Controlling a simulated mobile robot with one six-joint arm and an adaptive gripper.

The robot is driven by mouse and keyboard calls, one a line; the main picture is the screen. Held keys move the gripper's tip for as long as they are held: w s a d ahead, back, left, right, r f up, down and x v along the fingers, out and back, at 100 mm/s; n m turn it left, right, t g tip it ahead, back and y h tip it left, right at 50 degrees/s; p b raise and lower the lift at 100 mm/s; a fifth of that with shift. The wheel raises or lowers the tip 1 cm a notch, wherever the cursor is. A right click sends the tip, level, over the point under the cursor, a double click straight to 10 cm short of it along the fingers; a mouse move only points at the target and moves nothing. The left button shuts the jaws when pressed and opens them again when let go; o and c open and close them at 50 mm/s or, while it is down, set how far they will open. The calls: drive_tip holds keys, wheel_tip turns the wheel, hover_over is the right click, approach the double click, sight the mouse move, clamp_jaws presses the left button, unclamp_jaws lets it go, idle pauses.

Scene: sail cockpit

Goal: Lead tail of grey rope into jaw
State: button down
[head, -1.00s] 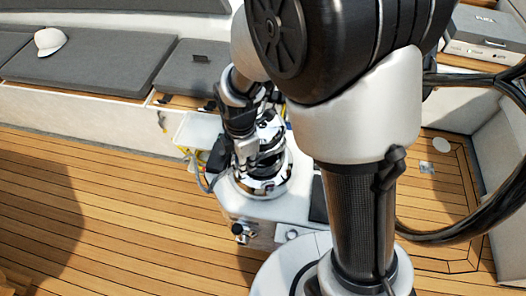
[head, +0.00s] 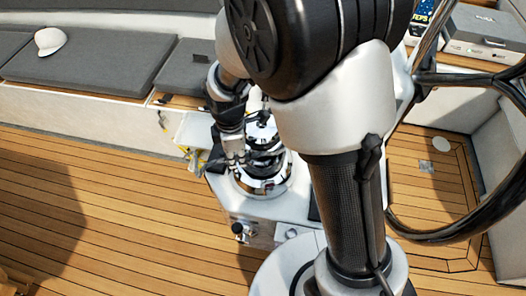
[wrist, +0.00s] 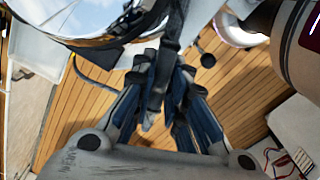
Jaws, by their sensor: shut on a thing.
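The winch (head: 264,178), a chrome and black drum, stands upright on a white pedestal in the head view. Its chrome rim (wrist: 90,38) fills the upper left of the wrist view. My gripper (head: 236,163) is at the winch's left side in the head view. In the wrist view my gripper (wrist: 160,108) is shut on the grey rope (wrist: 171,32), a dark strip that runs up from between the blue-grey fingers along the winch's edge. The jaw at the winch top is partly covered by my arm, and I cannot tell whether the rope touches it.
A white tray (head: 196,130) is left of the winch. Grey cushions (head: 90,62) with a white cap (head: 50,41) line the far bench.

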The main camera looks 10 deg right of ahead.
drive_tip(key=shift+w+a+m, duration=0.8)
drive_tip(key=shift+w+m, duration=0.2)
drive_tip(key=shift+m, duration=0.3)
drive_tip(key=shift+w+a+m+p, duration=0.25)
drive_tip(key=shift+w+m, duration=0.35)
drive_tip(key=shift+w+a+m+p, duration=0.25)
drive_tip(key=shift+w+m, duration=0.3)
drive_tip(key=shift+m, duration=0.05)
drive_tip(key=c, duration=1.5)
unclamp_jaws()
drive_tip(key=shift+s, duration=0.1)
drive_tip(key=o, duration=0.5)
drive_tip(key=shift+c, duration=0.2)
drive_tip(key=shift+r, duration=0.1)
